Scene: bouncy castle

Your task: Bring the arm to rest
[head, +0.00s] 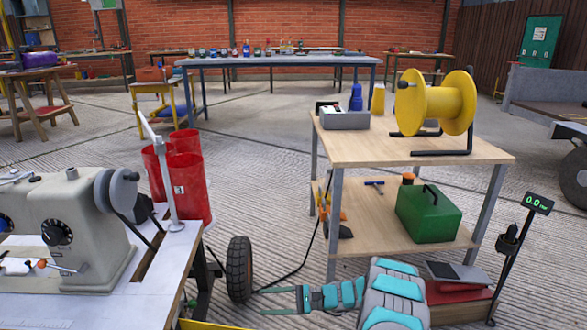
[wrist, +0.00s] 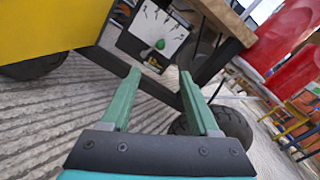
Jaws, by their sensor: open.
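My gripper (head: 262,301) is at the bottom middle of the head view, with its green fingers pointing left. My grey and teal arm (head: 392,296) reaches in from the bottom right, low beside the wooden cart. In the wrist view the two green fingers of my gripper (wrist: 159,78) stand well apart. Nothing is between them. A black wheel (head: 239,269) stands just left of the fingertips in the head view. It also shows behind the right finger in the wrist view (wrist: 236,130).
The sewing machine table (head: 140,300) is at the left, with red cylinders (head: 186,180) behind it. The two-level wooden cart (head: 375,152) carries a yellow reel (head: 430,103) and a green box (head: 428,213). A display post (head: 516,236) stands at right. Ridged floor is open beyond.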

